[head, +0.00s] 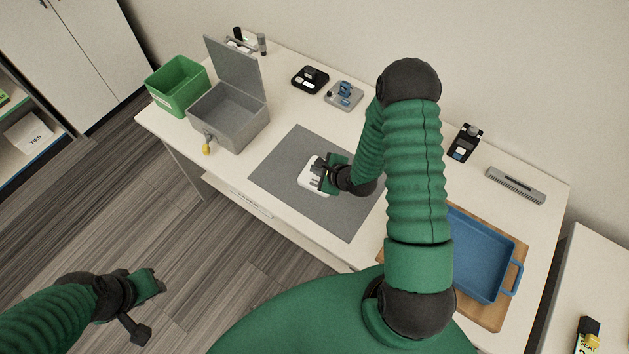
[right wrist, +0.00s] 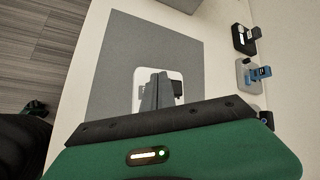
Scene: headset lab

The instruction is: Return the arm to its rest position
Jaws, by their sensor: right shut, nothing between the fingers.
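My right arm reaches over the desk in the head view. Its gripper (head: 322,178) is over a white object (head: 309,177) on the grey mat (head: 290,150). In the right wrist view the gripper fingers (right wrist: 157,88) are together, with nothing held between them, in front of the white object (right wrist: 145,76). The gripper hides part of this object, and I cannot tell whether they touch. My left gripper (head: 150,282) is low at the left, over the floor and away from the desk. I cannot tell whether its fingers are apart.
An open grey box (head: 232,122) and a green bin (head: 178,88) stand at the desk's left. Small devices (head: 344,95) line the back. A blue tray (head: 478,257) lies on a wooden board (head: 489,317) at the right, partly behind my right arm.

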